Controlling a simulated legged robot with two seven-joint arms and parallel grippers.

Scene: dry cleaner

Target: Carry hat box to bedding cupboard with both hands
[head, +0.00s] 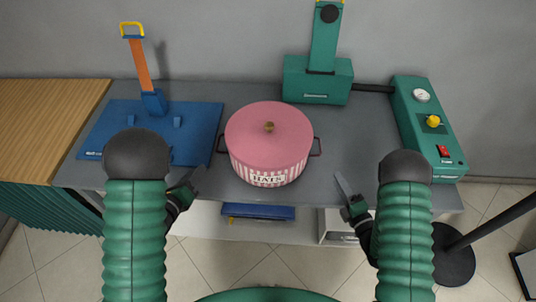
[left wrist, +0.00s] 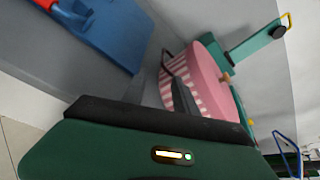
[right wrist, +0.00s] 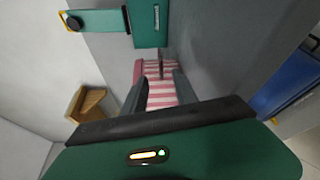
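The hat box (head: 268,145) is a round pink box with striped sides, a "HATS" label, a lid with a gold knob and a dark handle on each side. It stands upright on the grey counter. It also shows in the left wrist view (left wrist: 207,75) and the right wrist view (right wrist: 160,92). My left gripper (head: 192,180) is open and empty, just left of and nearer than the left handle. My right gripper (head: 343,184) is open and empty, to the right of the box, apart from the right handle. I cannot make out a bedding cupboard.
On the grey counter (head: 358,125), a blue board with an orange lever (head: 140,65) stands left, a green press (head: 318,80) behind, and a green control unit (head: 430,120) right. A wooden top (head: 45,120) adjoins at left. A dark pole and base (head: 455,262) stand at lower right.

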